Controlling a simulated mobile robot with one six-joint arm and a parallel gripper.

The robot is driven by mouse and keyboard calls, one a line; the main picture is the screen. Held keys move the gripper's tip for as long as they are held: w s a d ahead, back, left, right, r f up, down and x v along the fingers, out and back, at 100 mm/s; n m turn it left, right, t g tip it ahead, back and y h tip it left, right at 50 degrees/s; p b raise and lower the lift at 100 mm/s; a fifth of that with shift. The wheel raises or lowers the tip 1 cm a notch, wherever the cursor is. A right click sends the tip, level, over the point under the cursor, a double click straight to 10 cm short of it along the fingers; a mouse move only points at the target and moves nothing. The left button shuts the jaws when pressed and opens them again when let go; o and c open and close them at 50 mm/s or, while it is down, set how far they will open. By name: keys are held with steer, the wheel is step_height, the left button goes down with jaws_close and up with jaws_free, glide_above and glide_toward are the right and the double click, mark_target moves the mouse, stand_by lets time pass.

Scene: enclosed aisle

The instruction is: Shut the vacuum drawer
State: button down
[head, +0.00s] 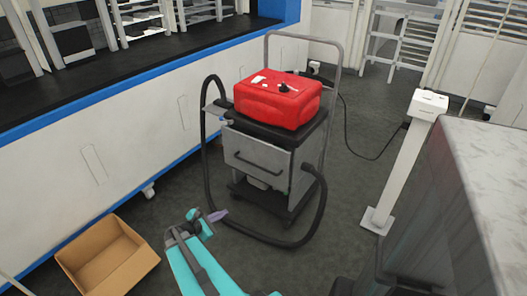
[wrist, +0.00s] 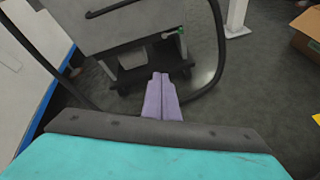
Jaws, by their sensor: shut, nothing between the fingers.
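The vacuum (head: 275,115) stands on a wheeled cart in the middle of the head view, with a red top and a grey frame. Its grey drawer (head: 255,160) has a dark bar handle (head: 258,166) across the front. In the wrist view the drawer front (wrist: 120,25) is at the top, with its handle (wrist: 112,8) partly cut off by the frame edge. I cannot tell how far the drawer is out. My gripper (head: 217,215) is in front of and below the drawer, apart from it. Its purple fingers (wrist: 160,78) are together and empty.
A black hose (head: 310,225) loops around the vacuum's front and sides, close to my gripper. An open cardboard box (head: 108,258) lies on the floor at left. A white post (head: 400,165) and a grey counter (head: 470,200) stand at right. A white bench (head: 130,130) runs along the left.

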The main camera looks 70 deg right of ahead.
mark_target(268, 147)
steer(key=s+d+r+n+h, duration=0.2)
steer(key=d+r, duration=0.5)
steer(key=s+d+r+n+h+p, duration=0.1)
steer(key=s+d+r+n+h, duration=0.2)
steer(key=d+r, duration=0.5)
steer(key=shift+g, duration=0.4)
steer(key=shift+s+d, duration=0.15)
steer(key=x, duration=1.3)
steer(key=shift+s+d, duration=0.15)
steer(key=shift+d, duration=0.2)
